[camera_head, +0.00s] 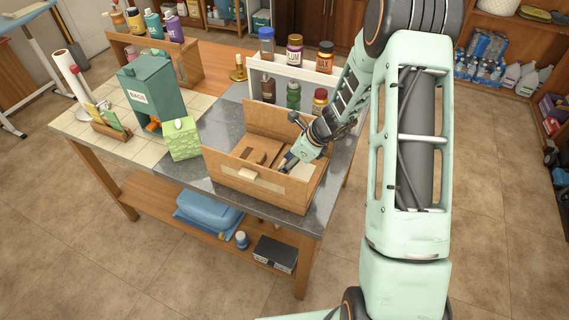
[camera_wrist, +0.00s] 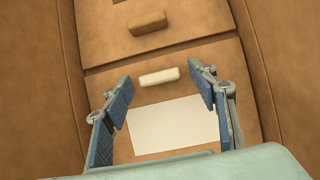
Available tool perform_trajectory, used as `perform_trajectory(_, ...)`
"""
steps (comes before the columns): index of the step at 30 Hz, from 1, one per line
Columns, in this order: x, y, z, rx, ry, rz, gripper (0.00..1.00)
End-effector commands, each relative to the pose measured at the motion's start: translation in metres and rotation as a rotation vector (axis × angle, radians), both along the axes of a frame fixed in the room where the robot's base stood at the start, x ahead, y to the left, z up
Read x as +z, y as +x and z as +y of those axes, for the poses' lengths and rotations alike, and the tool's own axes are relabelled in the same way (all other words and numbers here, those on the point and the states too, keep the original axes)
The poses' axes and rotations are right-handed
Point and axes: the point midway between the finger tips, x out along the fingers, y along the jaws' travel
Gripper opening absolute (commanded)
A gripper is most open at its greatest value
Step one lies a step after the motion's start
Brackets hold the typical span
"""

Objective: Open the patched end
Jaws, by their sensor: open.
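A light-brown open-topped wooden box (camera_head: 222,166) stands near the table's front edge. In the wrist view, a panel between its side walls carries a white rectangular patch (camera_wrist: 175,125) and a cream bar handle (camera_wrist: 159,76). Beyond a seam lies another panel (camera_wrist: 110,35) with a brown handle (camera_wrist: 147,22). My gripper (camera_head: 287,162) reaches into the box from the right. In the wrist view my gripper (camera_wrist: 166,78) is open, its blue-padded fingers on either side of the cream handle, with gaps on both sides. Contact with the panel cannot be told.
A green patterned carton (camera_head: 181,139) and a dark green BAGS dispenser (camera_head: 150,95) stand left of the box. A white rack of bottles and jars (camera_head: 292,68) is behind it. The box's raised walls surround my gripper. Some grey tabletop (camera_head: 215,125) is clear.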

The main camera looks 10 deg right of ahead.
Motion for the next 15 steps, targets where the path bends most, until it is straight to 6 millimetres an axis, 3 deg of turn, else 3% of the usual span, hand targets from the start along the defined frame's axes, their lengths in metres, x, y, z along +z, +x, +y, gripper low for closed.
perform_trajectory(5,0.018,-0.004,-0.01,-0.003,-0.002,-0.003,0.54)
perform_trajectory(15,0.074,-0.022,-0.038,-0.001,-0.002,-0.003,0.54)
